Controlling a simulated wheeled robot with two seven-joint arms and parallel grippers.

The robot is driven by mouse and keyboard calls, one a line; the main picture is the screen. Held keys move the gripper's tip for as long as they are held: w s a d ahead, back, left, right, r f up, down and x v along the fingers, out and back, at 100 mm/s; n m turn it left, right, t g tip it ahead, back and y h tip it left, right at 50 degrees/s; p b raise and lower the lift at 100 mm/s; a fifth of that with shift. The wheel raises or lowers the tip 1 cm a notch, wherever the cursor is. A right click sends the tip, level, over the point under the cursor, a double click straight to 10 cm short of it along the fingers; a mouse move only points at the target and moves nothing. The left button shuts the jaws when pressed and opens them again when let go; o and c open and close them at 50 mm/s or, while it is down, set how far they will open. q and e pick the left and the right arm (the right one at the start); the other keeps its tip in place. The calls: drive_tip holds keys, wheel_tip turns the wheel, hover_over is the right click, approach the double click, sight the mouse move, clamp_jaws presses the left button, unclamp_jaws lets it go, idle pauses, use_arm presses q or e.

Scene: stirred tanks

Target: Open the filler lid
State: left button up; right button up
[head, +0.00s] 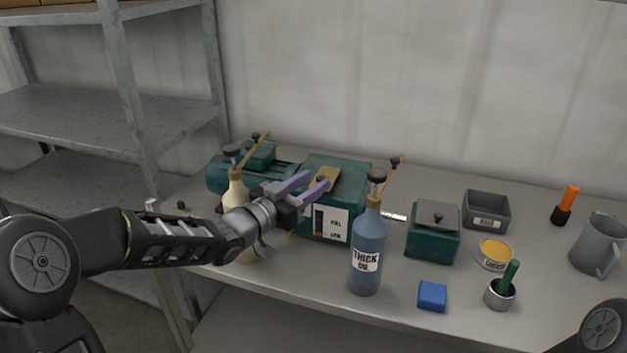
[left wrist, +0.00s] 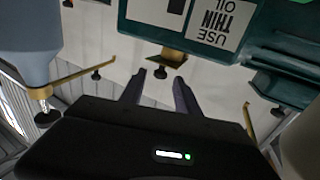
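The green tank (head: 345,170) stands on the bench, with a white label (head: 331,224) on its front. In the left wrist view its label (left wrist: 215,20) reads "USE THIN OIL", upside down. The brass filler lid (head: 329,174) lies on top and looks closed. It also shows in the left wrist view (left wrist: 173,56), with a dark knob (left wrist: 160,73). My left gripper (head: 320,179) is open, its two purple fingers reaching to the lid's near edge. In the left wrist view the knob sits between the fingertips (left wrist: 160,77), with gaps beside it. My right gripper is out of view.
A blue "THICK OIL" bottle (head: 368,250) stands right of the tank and a cream bottle (head: 236,190) left, behind my arm. Further right are a small green box (head: 433,240), a blue block (head: 432,296), a grey tray (head: 486,208) and a grey jug (head: 597,243).

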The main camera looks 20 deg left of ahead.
use_arm(q)
drive_tip(key=shift+w+d, duration=0.25)
drive_tip(key=shift+w, duration=0.25)
drive_tip(key=shift+c, duration=0.3)
clamp_jaws()
idle(0.8)
